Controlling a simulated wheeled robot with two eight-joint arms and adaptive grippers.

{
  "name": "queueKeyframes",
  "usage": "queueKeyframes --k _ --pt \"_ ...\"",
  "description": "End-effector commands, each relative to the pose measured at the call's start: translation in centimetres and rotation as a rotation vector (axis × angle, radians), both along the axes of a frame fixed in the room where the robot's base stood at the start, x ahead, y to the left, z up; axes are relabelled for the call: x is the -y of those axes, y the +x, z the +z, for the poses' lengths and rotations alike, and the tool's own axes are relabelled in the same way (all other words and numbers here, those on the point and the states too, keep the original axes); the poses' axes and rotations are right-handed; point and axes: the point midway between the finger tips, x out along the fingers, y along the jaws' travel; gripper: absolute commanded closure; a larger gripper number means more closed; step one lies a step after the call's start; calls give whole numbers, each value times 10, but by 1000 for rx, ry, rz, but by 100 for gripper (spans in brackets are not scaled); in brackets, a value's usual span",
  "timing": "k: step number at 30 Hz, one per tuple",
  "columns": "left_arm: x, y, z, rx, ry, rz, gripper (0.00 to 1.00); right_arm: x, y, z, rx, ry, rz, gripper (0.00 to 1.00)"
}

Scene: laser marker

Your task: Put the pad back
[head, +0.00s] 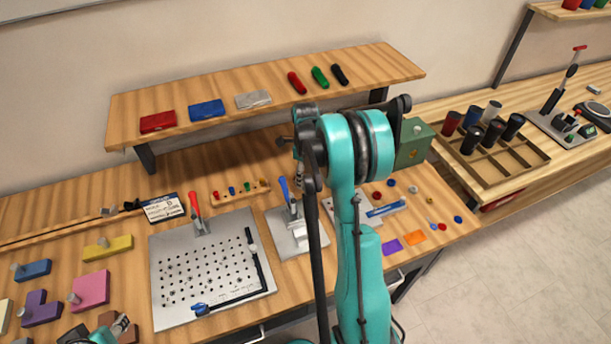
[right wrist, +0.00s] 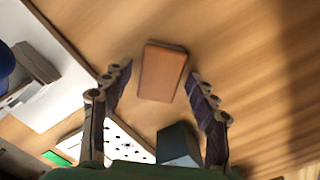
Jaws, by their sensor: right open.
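An orange-brown rectangular block, which I take for the pad (right wrist: 162,72), rests on the wooden surface in the right wrist view. My right gripper (right wrist: 159,78) is open, with one dark finger on each side of the block's near end and gaps on both sides. In the head view my right arm hides the pad and most of this gripper. My left gripper (head: 112,332) shows only partly at the bottom left edge, near a brown block; its fingers are not clear.
A perforated metal plate (head: 190,302) with a red-handled clamp lies left of my right arm. A shelf (head: 270,82) with coloured items runs behind. A green box (head: 413,143) and a compartment tray (head: 493,172) stand right. A dark block (right wrist: 178,143) sits near the right fingers.

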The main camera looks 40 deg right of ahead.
Motion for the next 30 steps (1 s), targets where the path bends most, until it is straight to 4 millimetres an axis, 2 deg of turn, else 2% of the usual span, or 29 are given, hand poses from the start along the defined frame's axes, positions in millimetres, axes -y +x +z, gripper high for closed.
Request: queueKeyframes --k 12,20,23,25,30 --pt "0 0 27 0 0 0 60 0 0 90 0 0 0 41" --pt "0 0 32 0 0 0 60 -2 0 117 3 -2 16 41" --pt "0 0 32 0 0 0 60 -16 -3 127 21 -12 105 41" --pt "0 0 32 0 0 0 60 -35 -8 141 48 -31 244 41" --pt "0 0 32 0 0 0 60 -107 -36 180 143 -132 809 41"
